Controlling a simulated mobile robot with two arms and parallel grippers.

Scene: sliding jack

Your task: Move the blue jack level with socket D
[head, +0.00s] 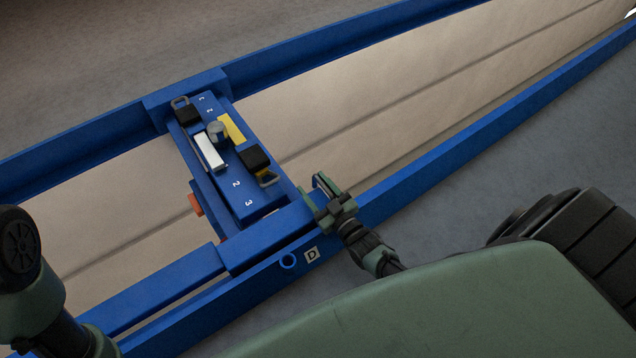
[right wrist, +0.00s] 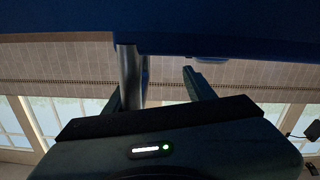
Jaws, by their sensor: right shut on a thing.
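The blue jack (head: 227,194) spans the two blue rails as a cross-beam, with numbers on its top. The right wrist view shows a grey metal post (right wrist: 131,76) by the fingers. My left gripper is out of view.
The jack carries two dark padlock-like blocks (head: 254,157), a white bar (head: 209,150), a yellow plate (head: 232,129) and a grey knob (head: 217,131). An orange part (head: 195,204) shows at its left side. The far rail (head: 330,50) runs clear to the right.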

